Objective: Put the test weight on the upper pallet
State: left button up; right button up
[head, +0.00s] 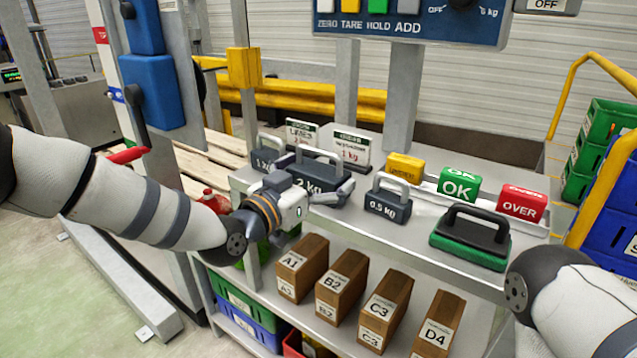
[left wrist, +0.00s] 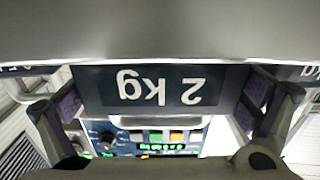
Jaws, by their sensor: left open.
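The dark grey 2 kg test weight (head: 311,184) stands on the metal shelf between a 1 kg weight (head: 265,160) and a 0.5 kg weight (head: 388,206). My left gripper (head: 314,176) is open at the 2 kg weight, with one finger at each side. In the left wrist view the weight's label face (left wrist: 160,88) lies between the two purple-padded fingers (left wrist: 162,105); whether the pads touch it is unclear. My right gripper is out of view.
A green-based black-handled tool (head: 470,240), an OK block (head: 459,184), an OVER block (head: 522,203) and a yellow block (head: 405,167) share the upper shelf. A yellow rail (head: 300,95) runs behind.

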pick_arm(q)
jog(key=shift+r, duration=0.1)
jog(key=c, duration=1.3)
jog(key=shift+w+r, duration=0.1)
jog(key=shift+r, duration=0.2)
jog(key=c, duration=0.4)
